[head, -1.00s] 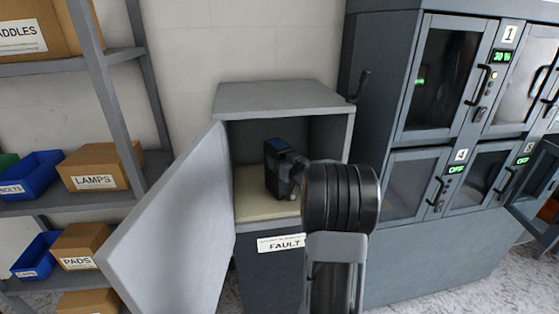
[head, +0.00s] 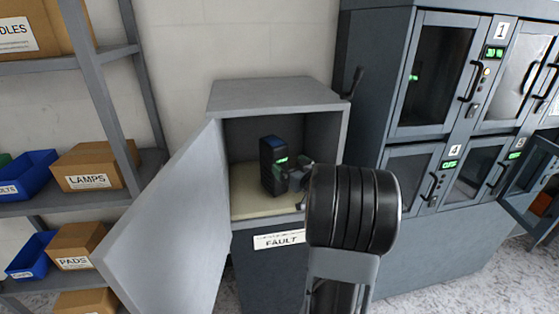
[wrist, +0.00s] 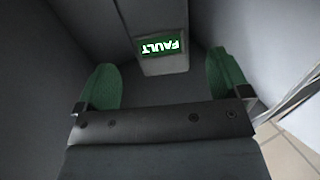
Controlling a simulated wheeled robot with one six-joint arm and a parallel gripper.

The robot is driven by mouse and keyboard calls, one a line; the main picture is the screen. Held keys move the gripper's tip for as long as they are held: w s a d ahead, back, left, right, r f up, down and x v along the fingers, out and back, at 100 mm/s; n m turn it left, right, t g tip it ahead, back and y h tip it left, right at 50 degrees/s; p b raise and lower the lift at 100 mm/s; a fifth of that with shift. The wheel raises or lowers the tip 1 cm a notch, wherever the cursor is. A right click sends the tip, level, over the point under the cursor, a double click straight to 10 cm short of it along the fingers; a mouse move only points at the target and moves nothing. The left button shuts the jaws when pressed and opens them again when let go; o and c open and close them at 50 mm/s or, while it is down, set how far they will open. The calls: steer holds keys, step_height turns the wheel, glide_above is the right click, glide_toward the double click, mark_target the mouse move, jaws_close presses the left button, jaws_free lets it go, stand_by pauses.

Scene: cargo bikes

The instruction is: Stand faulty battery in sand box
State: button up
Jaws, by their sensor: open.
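The faulty battery (head: 269,165) is a dark upright block with a blue top and a small green display. It stands on the pale sand (head: 248,199) inside the open grey box labelled FAULT (head: 217,165). In the wrist view the battery (wrist: 165,66) shows a green FAULT screen, upside down, a little beyond my fingertips. My gripper (wrist: 163,85) is open, with its green finger pads apart and nothing between them. In the head view my gripper (head: 292,179) is at the battery's right side, partly hidden by my wrist.
The box door (head: 165,225) hangs open to the left. A shelf with a LAMPS carton (head: 92,165) and blue bins (head: 22,177) stands left. A charging cabinet (head: 372,110) with glass doors stands close on the right; one lower door (head: 530,185) is open.

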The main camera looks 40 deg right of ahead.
steer(key=s+a+f+g, duration=0.2)
steer(key=s+a+g, duration=0.3)
steer(key=a, duration=0.4)
steer(key=s+a+f+g, duration=0.2)
steer(key=s+a+g, duration=0.3)
steer(key=a, duration=0.4)
steer(key=s+a+f+g+y, duration=0.1)
steer(key=s+a+f+g, duration=0.2)
steer(key=s+a+g, duration=0.2)
steer(key=s+a, duration=0.2)
steer(key=a, duration=0.2)
steer(key=shift+a, duration=0.3)
steer(key=shift+n, duration=0.3)
